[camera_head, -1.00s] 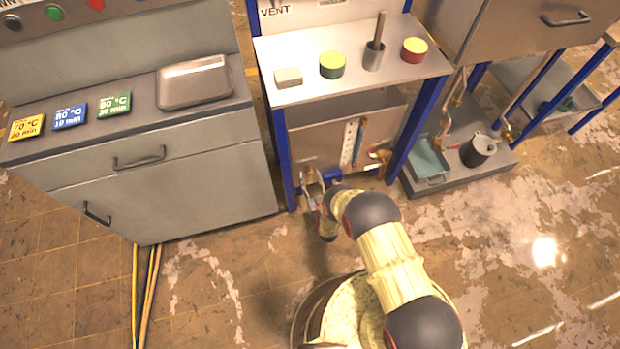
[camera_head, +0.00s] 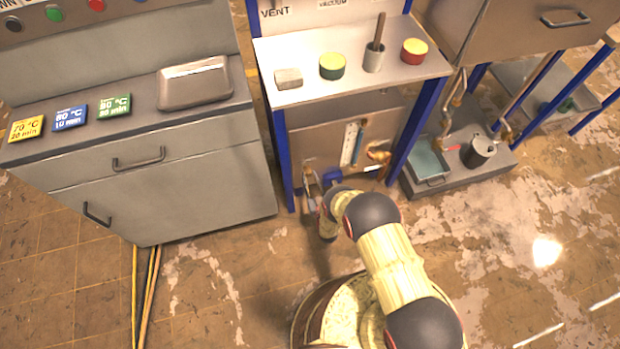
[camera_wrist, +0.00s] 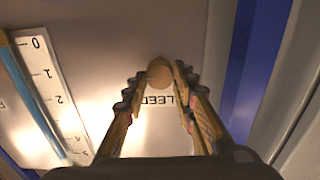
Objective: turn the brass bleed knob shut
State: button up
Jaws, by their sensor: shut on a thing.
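The brass bleed knob (camera_wrist: 160,72) shows in the wrist view as a small round disc on a pale panel, above the upside-down letters "LEED". My gripper (camera_wrist: 161,78) reaches up to it, with one finger on each side, and is shut on the knob. In the head view my gripper (camera_head: 312,188) is at the lower left of the blue-framed stand, low in front of its panel. The knob is hard to make out there, and my arm partly covers the area.
A white scale with a blue tube (camera_wrist: 42,95) is on the panel, left in the wrist view. A blue post (camera_wrist: 255,65) stands close on the right. The stand's shelf (camera_head: 300,92) carries several small items. A grey cabinet (camera_head: 170,190) stands to the left.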

jog(key=shift+n, duration=0.4)
jog(key=shift+c, duration=0.3)
jog(key=n, duration=0.3)
jog(key=shift+n, duration=0.4)
jog(key=n, duration=0.4)
jog(key=shift+a+n, duration=0.1)
jog(key=shift+n, duration=0.2)
jog(key=n, duration=0.4)
jog(key=shift+f, duration=0.1)
jog(key=n, duration=0.4)
jog(key=shift+a+f+n, duration=0.1)
jog(key=shift+n, duration=0.2)
jog(key=shift+o, duration=0.2)
jog(key=o, duration=1.1)
